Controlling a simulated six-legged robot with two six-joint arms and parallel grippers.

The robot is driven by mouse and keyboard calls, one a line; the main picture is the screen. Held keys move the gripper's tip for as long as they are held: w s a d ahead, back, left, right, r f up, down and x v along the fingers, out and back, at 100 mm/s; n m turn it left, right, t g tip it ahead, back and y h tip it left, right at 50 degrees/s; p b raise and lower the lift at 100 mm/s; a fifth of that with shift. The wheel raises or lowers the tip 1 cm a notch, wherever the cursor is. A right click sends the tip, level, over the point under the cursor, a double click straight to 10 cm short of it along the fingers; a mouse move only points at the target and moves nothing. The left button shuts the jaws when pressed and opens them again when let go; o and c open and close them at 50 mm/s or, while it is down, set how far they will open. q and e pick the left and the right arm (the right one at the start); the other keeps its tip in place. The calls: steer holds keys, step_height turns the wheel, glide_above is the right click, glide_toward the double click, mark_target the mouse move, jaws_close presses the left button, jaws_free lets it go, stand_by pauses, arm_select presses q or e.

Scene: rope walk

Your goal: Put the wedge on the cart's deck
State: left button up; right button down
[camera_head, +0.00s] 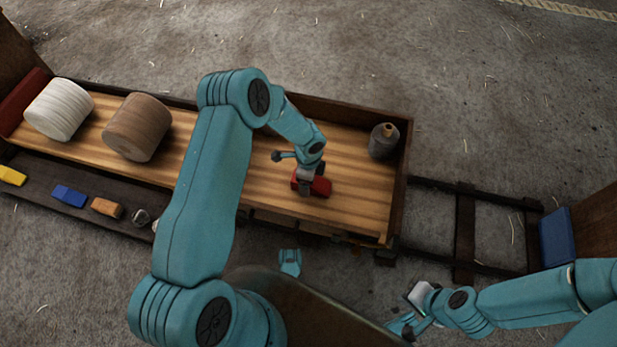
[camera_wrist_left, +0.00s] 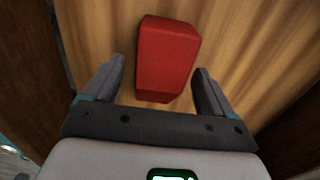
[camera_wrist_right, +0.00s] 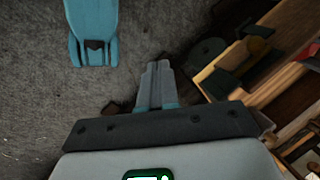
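A red block (camera_head: 320,187), which looks like the wedge, lies on the wooden deck (camera_head: 350,210) of the cart near its front edge. My left gripper (camera_head: 306,186) is right over it, pointing down. In the left wrist view the red block (camera_wrist_left: 167,58) sits between and beyond the spread fingers (camera_wrist_left: 158,88), with a gap on each side. My left gripper is open and partly hides the block in the head view. My right gripper (camera_head: 403,326) is off the cart, over the ground; its fingers are together and empty in the right wrist view (camera_wrist_right: 157,82).
On the deck stand a white spool (camera_head: 58,110), a brown spool (camera_head: 137,127) and a dark bottle (camera_head: 383,141). A side shelf (camera_head: 40,189) holds yellow, blue and orange blocks. Rails (camera_head: 465,230) run right to a blue block (camera_head: 557,238).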

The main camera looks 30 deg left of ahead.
arm_select(q)
steer(key=shift+r+p, duration=0.3)
steer(key=shift+r, duration=0.1)
step_height(320, 180, up, 12)
steer(key=p, duration=0.4)
steer(key=shift+f+p, duration=0.25)
steer(key=shift+p, duration=0.15)
